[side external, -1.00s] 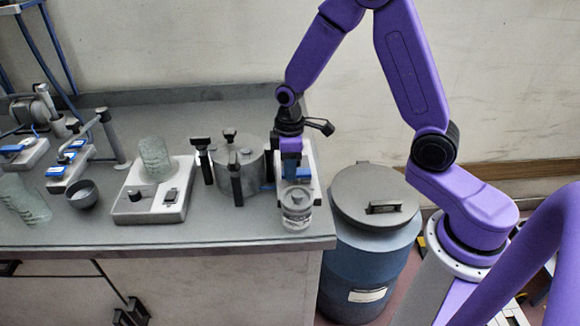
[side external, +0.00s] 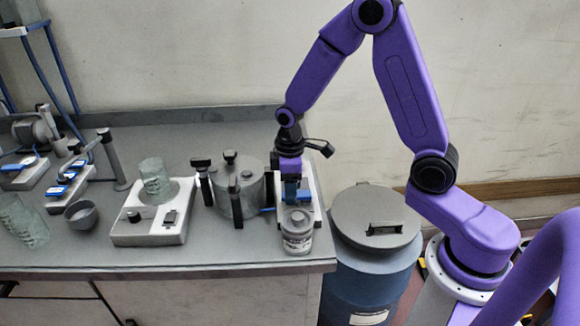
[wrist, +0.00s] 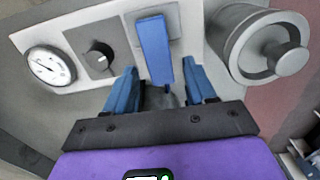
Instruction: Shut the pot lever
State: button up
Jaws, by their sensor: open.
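A white panel unit (side external: 312,187) at the bench's right end carries a blue lever (wrist: 153,50), which shows clearly in the wrist view. The lever's mount is at the far end and its free end points toward my gripper. My gripper (wrist: 161,78) is open, with one blue finger on each side of the lever's free end; whether either touches it I cannot tell. In the side view my gripper (side external: 291,194) is low over the unit and hides the lever. A round grey pot with a knob (wrist: 289,58) is right of the lever; it also shows in the side view (side external: 297,236).
A gauge (wrist: 48,66) and a black knob (wrist: 98,55) are left of the lever. A large grey pot (side external: 237,187) with black clamps stands left of my gripper. A blue drum (side external: 372,280) stands beyond the bench's right edge.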

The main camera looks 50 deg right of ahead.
notch_tip(320, 180, up, 17)
dwell(0.5)
jog(key=s+a+f+n, duration=0.1)
jog(key=s+f+n, duration=0.1)
jog(key=s, duration=1.1)
jog(key=s+a+f+n, duration=0.1)
jog(key=s+f, duration=0.2)
jog(key=s, duration=1)
jog(key=shift+a+n, duration=0.35)
jog(key=shift+n, duration=0.05)
